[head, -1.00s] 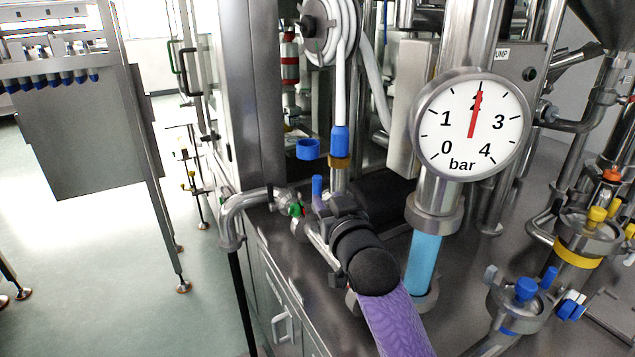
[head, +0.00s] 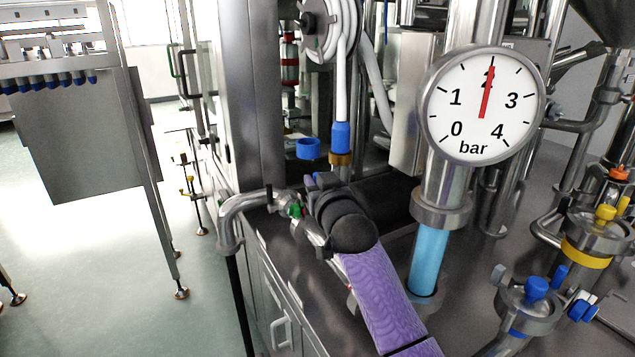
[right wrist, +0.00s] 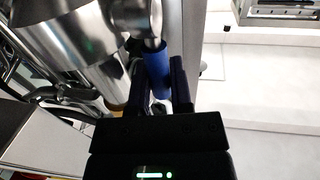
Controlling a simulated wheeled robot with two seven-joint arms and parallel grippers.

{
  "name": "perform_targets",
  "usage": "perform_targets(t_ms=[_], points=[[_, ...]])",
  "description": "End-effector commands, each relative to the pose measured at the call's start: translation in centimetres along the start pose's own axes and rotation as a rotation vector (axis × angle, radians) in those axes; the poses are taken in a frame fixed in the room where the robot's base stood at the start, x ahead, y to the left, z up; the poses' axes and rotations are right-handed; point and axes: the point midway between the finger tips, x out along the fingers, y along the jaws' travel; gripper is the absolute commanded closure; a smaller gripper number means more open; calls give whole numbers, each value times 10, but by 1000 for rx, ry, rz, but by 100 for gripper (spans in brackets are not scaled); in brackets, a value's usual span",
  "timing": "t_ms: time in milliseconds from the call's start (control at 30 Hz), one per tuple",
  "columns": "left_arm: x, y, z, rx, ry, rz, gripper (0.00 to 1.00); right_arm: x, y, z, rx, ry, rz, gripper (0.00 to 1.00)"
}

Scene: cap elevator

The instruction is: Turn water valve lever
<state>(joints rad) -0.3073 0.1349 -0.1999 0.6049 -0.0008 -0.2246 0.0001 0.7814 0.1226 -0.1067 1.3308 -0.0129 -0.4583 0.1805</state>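In the head view the water valve has a green-marked body (head: 296,209) on a bent steel pipe. A small blue piece (head: 311,184) shows just above it, beside my right gripper (head: 322,184), which is mostly hidden by my dark wrist. In the right wrist view a blue lever sleeve (right wrist: 157,62) on a steel stem lies at the tips of my right gripper (right wrist: 159,66). Its two dark fingers stand apart, one on each side of the sleeve. I cannot tell whether they touch it. My left gripper is not in view.
A pressure gauge (head: 483,105) reads about 2 bar above a light blue column (head: 429,262), right of my arm. Blue-handled fittings (head: 536,288) and a yellow-banded fitting (head: 588,250) stand at right. A steel cabinet (head: 275,305) is below. The floor at left is open.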

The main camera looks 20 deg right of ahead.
Motion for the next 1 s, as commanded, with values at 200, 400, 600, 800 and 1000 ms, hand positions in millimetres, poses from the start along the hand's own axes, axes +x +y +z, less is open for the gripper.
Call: perform_targets(t_ms=[200,400,600,800,1000], points=[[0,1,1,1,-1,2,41,0,0,0,0,-1,0,100],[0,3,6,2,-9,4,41,0,0,0,0,-1,0,100],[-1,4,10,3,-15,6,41,0,0,1,0,-1,0,100],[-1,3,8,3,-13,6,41,0,0,1,0,-2,0,100],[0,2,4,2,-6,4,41,0,0,1,0,-2,0,100]])
